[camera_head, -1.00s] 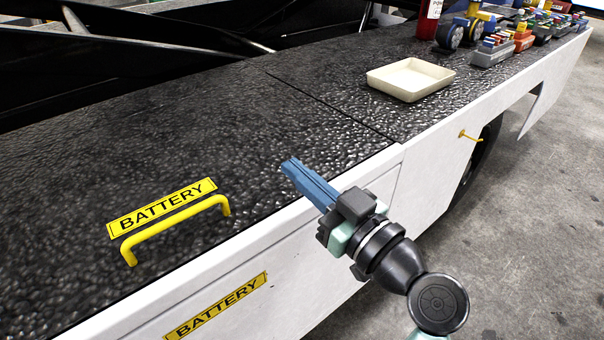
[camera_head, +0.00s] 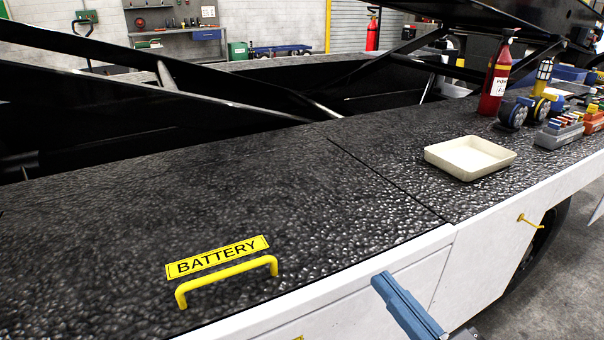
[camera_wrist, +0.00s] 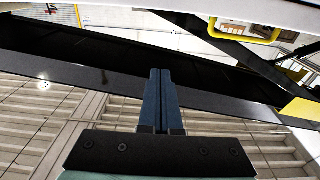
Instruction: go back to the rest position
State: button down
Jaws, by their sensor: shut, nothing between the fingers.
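My gripper (camera_head: 384,284) shows at the bottom of the head view, in front of the white side panel (camera_head: 350,318) of the loader. Its blue fingers are together with nothing between them. In the wrist view my gripper (camera_wrist: 160,75) points away from the camera, fingers side by side and shut. The fingers touch nothing that I can see. The rest of my arm is mostly below the head view's lower edge.
A yellow handle (camera_head: 228,276) stands on the black textured deck (camera_head: 250,190) by a BATTERY label (camera_head: 217,257). A cream tray (camera_head: 469,157), a red fire extinguisher (camera_head: 494,80) and several connector blocks (camera_head: 560,133) stand to the right. A yellow T-shaped pin (camera_head: 527,220) sticks out of the side.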

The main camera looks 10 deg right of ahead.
jog(key=w+a+r+t+h, duration=0.1)
jog(key=w+a+r, duration=0.25)
jog(key=r, duration=0.45)
jog(key=w+a+r+t+h, duration=0.25)
jog(key=a+r, duration=0.25)
jog(key=r, duration=0.3)
jog(key=s+a+r+m+t+h+p, duration=0.1)
jog(key=s+a+r+m+t, duration=0.25)
jog(key=r, duration=0.75)
jog(key=s+a+r+t+h+p, duration=0.15)
jog(key=s+a+r, duration=0.35)
jog(key=r, duration=0.5)
notch_tip(320, 180, up, 30)
jog(key=d+p, duration=0.1)
jog(key=p, duration=2.8)
jog(key=shift+s+f+t+p, duration=0.2)
jog(key=shift+t+p, duration=0.2)
jog(key=shift+t, duration=0.05)
